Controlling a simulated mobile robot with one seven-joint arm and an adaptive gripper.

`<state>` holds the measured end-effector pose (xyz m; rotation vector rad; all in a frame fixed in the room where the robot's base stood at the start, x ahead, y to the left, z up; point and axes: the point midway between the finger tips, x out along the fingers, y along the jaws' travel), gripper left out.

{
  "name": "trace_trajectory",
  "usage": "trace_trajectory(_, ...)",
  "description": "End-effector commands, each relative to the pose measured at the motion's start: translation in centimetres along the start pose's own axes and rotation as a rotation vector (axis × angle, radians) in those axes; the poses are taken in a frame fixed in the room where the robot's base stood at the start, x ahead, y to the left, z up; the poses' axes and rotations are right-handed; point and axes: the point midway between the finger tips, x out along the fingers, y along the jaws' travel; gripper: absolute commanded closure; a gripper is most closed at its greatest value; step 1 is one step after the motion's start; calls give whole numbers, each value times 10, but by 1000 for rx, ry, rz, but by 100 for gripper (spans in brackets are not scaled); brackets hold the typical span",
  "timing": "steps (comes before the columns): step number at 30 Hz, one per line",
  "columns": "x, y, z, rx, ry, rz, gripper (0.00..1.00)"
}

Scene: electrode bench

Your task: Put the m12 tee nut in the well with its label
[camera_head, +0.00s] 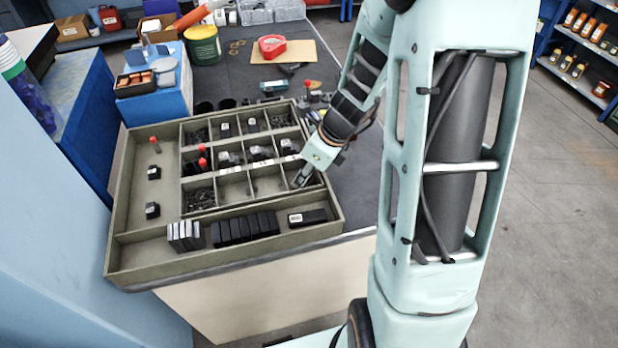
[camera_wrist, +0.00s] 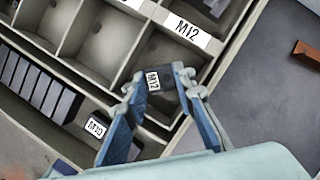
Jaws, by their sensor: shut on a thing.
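The m12 tee nut (camera_wrist: 162,76) is a dark block with a white label reading M12. My gripper (camera_wrist: 158,84) is shut on it in the wrist view, one finger on each side. A white M12 label (camera_wrist: 188,32) sits on a divider of the tray, just beyond the held block. The block is over or in the well on the near side of that divider; its exact height is unclear. In the head view my gripper (camera_head: 301,179) is at the tray's front right well, and the block is hard to make out there.
The sorting tray (camera_head: 120,215) has several wells, some holding small dark parts. A row of black blocks (camera_head: 245,227) and a labelled block (camera_head: 308,217), also in the wrist view (camera_wrist: 97,129), lie in its front channel. Neighbouring wells (camera_head: 234,184) look empty.

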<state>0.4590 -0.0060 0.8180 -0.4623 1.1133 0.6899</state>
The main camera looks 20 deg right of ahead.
Motion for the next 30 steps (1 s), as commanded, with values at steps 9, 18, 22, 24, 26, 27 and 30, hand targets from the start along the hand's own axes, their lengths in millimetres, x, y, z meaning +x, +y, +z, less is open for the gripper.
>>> trace_trajectory(9, 2, 1, 0, 0, 0, 0, 100)
trace_trajectory(18, 4, 1, -1, 0, 0, 0, 68)
trace_trajectory(22, 4, 1, -1, 0, 0, 0, 68)
trace_trajectory(24, 3, 1, 0, 0, 0, 0, 68)
trace_trajectory(26, 0, 1, 1, 0, 0, 0, 68)
trace_trajectory(27, -4, 1, 2, 0, -1, -1, 68)
trace_trajectory(30, -22, 0, 2, 0, -2, -3, 68)
